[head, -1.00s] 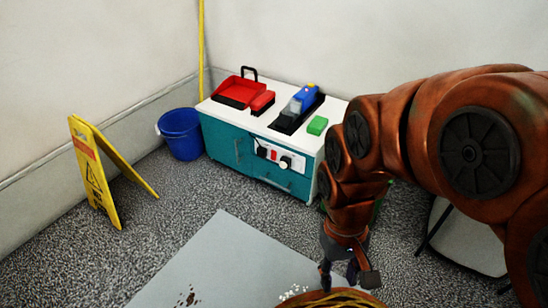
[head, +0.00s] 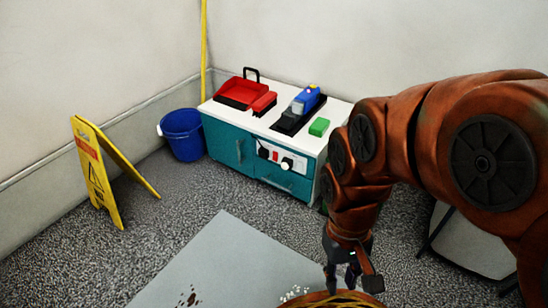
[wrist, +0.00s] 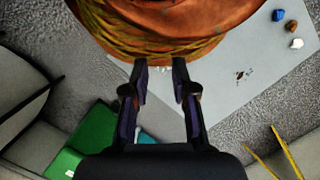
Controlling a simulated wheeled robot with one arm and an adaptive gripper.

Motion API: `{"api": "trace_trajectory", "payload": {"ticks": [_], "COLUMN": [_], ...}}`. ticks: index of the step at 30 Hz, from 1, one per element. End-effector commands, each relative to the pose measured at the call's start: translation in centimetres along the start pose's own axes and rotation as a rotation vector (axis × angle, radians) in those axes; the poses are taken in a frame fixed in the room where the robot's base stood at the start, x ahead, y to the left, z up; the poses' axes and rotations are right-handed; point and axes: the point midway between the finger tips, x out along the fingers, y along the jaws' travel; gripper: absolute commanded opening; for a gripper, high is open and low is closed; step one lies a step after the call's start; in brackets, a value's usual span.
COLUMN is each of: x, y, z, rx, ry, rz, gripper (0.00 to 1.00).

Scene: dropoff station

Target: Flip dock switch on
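A control panel (head: 275,157) is on the front of a teal cabinet with a white top (head: 225,118). It carries a black knob (head: 263,152), a small red switch-like part (head: 275,156) and a dark round knob on a white plate (head: 287,163). I cannot tell which is the dock switch or how it is set. My gripper (head: 342,278) hangs low in front of the cabinet, right of and well apart from the panel. In the wrist view my gripper (wrist: 160,68) points its two separated fingers with nothing between them. The panel is not recognisable there.
A red dustpan (head: 240,93), a blue-and-grey device on a black tray (head: 290,124) and a green block (head: 319,127) sit on the cabinet. A blue bucket (head: 182,136) and yellow floor sign (head: 96,180) stand left. A grey mat (head: 215,255) lies in front; small blocks (wrist: 291,25) show in the wrist view.

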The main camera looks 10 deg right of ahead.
Motion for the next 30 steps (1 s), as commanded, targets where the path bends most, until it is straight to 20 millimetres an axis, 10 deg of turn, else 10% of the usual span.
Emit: {"api": "trace_trajectory", "payload": {"ticks": [6,18,30], "x": [-3.2,-11.5,-11.9], "y": [-0.2,-0.6,-0.1], "z": [1.2,4.8,5.7], "rx": [-0.003,-0.014,-0.013], "ry": [-0.010,-0.052,-0.072], "rz": [-0.010,-0.026,-0.005], "gripper": [0.00,0.00,0.00]}}
